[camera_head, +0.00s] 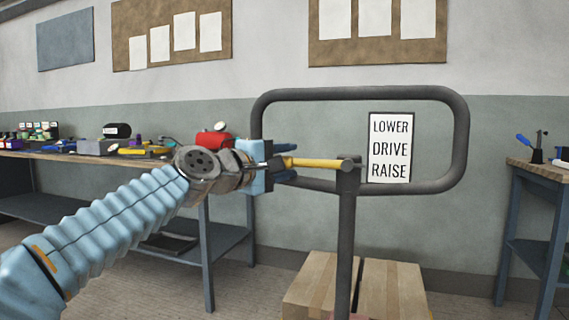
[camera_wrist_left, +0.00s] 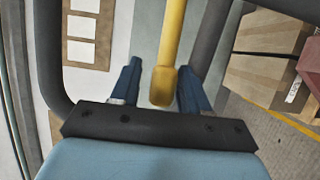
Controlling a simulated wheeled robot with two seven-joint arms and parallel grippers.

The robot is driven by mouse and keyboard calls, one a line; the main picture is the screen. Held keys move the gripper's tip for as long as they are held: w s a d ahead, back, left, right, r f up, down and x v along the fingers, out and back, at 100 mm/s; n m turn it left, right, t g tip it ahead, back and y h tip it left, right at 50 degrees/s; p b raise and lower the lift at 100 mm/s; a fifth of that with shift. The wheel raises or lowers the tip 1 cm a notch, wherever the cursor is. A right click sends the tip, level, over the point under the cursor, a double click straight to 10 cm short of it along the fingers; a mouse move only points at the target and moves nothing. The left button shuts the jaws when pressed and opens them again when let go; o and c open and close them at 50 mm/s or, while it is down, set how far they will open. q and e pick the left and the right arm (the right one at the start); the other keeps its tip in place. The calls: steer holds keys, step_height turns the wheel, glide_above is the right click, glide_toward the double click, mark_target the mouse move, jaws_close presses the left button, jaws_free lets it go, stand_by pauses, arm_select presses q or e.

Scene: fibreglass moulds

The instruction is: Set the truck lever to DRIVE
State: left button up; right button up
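The truck lever (camera_head: 318,163) is a yellow bar on a dark upright post, lying almost level and pointing left. The label (camera_head: 390,148) beside it reads LOWER, DRIVE, RAISE from top to bottom; the lever's pivot is level with the lower part of the label. My left gripper (camera_head: 288,162) is at the lever's free end, its dark blue fingers above and below it. In the left wrist view the lever (camera_wrist_left: 166,82) runs between the open fingers, with a clear gap to the left finger and little or none to the right one. My right gripper is out of view.
A dark tube handle frame (camera_head: 461,140) surrounds the label and lever. Cardboard boxes (camera_head: 392,290) stand low behind the post. A workbench (camera_head: 75,157) with tools is at left, another bench (camera_head: 540,168) at right.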

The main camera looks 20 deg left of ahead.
arm_select(q)
steer(key=shift+f, duration=0.25)
